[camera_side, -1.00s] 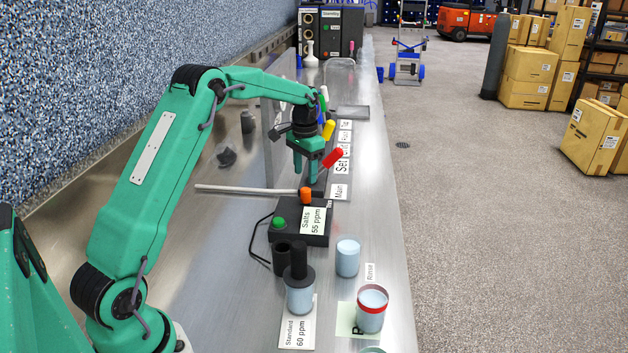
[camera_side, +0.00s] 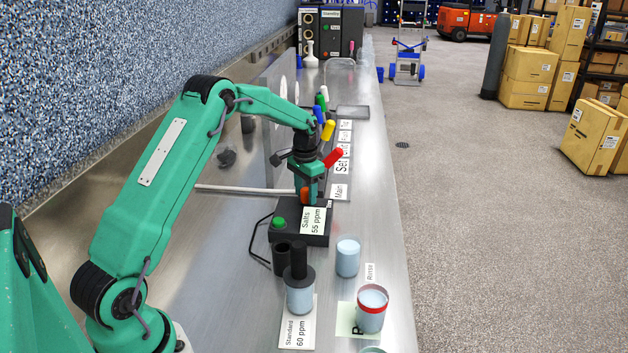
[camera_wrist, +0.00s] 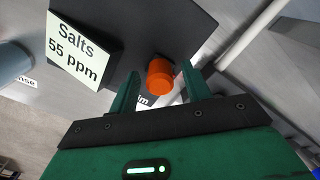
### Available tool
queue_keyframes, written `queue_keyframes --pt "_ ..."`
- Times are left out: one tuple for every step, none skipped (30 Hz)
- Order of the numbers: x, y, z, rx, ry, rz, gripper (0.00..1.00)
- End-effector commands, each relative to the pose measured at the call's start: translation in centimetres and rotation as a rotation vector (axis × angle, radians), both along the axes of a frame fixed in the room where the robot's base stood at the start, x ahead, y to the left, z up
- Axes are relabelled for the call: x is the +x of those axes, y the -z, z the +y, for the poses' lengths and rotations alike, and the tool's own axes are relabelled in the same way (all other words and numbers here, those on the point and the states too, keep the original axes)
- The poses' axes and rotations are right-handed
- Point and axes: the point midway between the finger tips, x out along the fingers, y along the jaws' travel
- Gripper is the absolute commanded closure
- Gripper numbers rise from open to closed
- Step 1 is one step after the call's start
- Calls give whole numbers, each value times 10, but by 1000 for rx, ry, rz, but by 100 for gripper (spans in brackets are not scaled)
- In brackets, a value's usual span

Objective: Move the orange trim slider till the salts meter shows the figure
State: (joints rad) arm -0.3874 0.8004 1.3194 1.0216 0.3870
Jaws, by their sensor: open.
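The salts meter (camera_side: 287,224) is a dark box on the steel bench, with a green button on its left and a label reading "Salts 55 ppm". The label also shows in the wrist view (camera_wrist: 74,50). The orange trim slider (camera_side: 305,195) stands up at the meter's far edge; in the wrist view the orange knob (camera_wrist: 160,76) lies between the finger ends. My gripper (camera_wrist: 160,88) is open, its fingers on either side of the knob with a gap showing. A standard cup (camera_side: 300,298) stands on a card reading "Standard 60 ppm", with a black probe upright in it.
A pale blue cup (camera_side: 347,257) stands right of the probe, near a "Rinse" label. A red-banded cup (camera_side: 372,309) stands on a pale green card in front. Red (camera_side: 333,158), yellow and blue handles rise behind my gripper. A pale rod (camera_side: 240,189) lies across the bench.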

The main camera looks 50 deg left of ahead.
Motion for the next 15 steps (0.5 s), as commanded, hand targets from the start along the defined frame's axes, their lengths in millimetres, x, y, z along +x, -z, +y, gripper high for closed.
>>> queue_keyframes --pt "0 0 0 0 0 0 56" --pt "0 0 0 0 0 0 62" --pt "0 0 0 0 0 0 70" --pt "0 0 0 0 0 0 75" --pt "0 0 0 0 0 0 81" --pt "0 0 0 0 0 0 89" --pt "0 0 0 0 0 0 95" --pt "0 0 0 0 0 0 100" --pt "0 0 0 0 0 0 100" --pt "0 0 0 0 0 0 100" --pt "0 0 0 0 0 0 100" --pt "1 0 -1 0 0 0 100" --pt "2 0 -2 0 1 0 100" --pt "3 0 -3 0 2 0 100" --pt "6 0 -6 0 2 0 100"
